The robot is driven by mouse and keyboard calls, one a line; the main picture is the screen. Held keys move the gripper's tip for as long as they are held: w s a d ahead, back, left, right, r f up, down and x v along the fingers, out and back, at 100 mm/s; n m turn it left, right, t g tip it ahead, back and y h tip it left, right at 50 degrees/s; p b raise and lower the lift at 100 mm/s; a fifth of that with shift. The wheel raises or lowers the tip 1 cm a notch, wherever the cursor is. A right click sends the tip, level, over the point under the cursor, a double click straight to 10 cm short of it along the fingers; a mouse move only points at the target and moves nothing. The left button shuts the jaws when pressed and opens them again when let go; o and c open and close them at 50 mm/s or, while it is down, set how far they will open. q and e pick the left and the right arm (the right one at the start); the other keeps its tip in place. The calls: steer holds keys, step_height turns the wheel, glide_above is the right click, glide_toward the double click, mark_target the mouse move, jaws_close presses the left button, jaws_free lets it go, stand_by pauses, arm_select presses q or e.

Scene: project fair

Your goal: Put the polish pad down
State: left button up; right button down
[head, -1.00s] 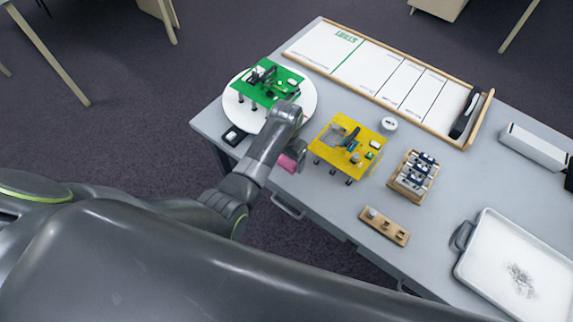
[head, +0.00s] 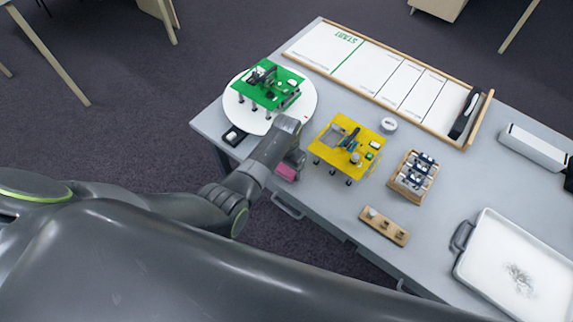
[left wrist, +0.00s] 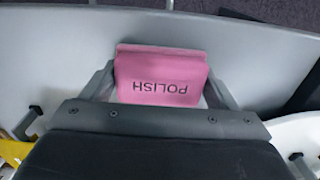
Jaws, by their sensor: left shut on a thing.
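The polish pad (left wrist: 160,78) is a pink block marked POLISH, held between the fingers of my left gripper in the left wrist view. In the head view a pink part of the pad (head: 286,172) shows just under my left gripper (head: 290,163), by the table's near edge. My left gripper (left wrist: 160,85) is shut on the pad. The grey table top (left wrist: 50,60) lies behind the pad in the left wrist view. I cannot tell whether the pad touches the table. My right gripper is in neither view.
A white round plate (head: 244,112) with a green board (head: 262,88) and a small black tray (head: 233,137) lie left of the gripper. A yellow board (head: 328,150) on legs stands close on the right. A wooden peg strip (head: 396,234) and white tray (head: 490,255) stand farther right.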

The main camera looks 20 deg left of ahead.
arm_select(q)
steer(key=shift+f, duration=0.3)
steer(key=shift+s, duration=0.2)
steer(key=o, duration=1.2)
steer(key=shift+f, duration=0.15)
steer(key=shift+o, duration=0.2)
steer(key=shift+s+f, duration=0.1)
steer(key=shift+s, duration=0.05)
steer(key=shift+d, duration=0.1)
steer(key=shift+r+b, duration=0.2)
steer(key=shift+b, duration=0.1)
step_height(320, 180, up, 18)
steer(key=w, duration=0.1)
steer(key=shift+a+b, duration=0.2)
steer(key=shift+b, duration=0.1)
